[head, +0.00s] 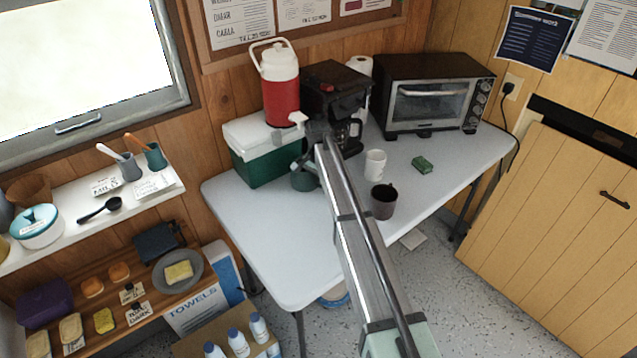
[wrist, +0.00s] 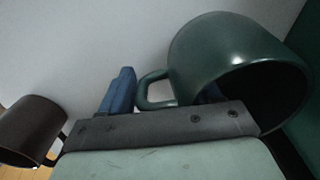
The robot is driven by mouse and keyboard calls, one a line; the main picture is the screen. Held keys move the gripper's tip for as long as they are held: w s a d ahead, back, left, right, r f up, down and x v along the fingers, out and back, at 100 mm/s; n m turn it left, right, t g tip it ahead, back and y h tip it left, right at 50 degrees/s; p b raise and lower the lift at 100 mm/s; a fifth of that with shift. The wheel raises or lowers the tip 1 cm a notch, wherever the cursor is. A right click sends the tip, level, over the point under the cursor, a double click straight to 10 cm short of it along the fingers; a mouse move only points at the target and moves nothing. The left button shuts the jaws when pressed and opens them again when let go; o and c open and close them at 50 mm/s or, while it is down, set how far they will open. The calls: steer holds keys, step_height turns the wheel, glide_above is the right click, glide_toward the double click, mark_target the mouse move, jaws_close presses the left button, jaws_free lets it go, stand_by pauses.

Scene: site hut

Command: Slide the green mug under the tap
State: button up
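The green mug (head: 304,181) stands on the table in front of the green cooler box, partly hidden by my arm. The white tap (head: 298,118) sticks out from the red and white jug (head: 280,88) above, and the mug is roughly below it; exact alignment cannot be told. In the wrist view the green mug (wrist: 225,50) is close, with its handle toward the left. My gripper (wrist: 163,92) has its blue fingers apart, with the handle between them. The right finger is mostly hidden by the mug. A gap shows between the left finger and the handle.
A dark brown mug (head: 383,203) and a white mug (head: 375,164) stand right of my arm, with a green sponge (head: 422,164) beyond. The cooler box (head: 262,150) carries the jug. A coffee maker (head: 335,92) and toaster oven (head: 435,92) stand behind. The table's front left (head: 265,230) is clear.

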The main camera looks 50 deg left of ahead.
steer(key=o, duration=0.3)
steer(key=shift+r, duration=0.1)
steer(key=shift+r, duration=3.7)
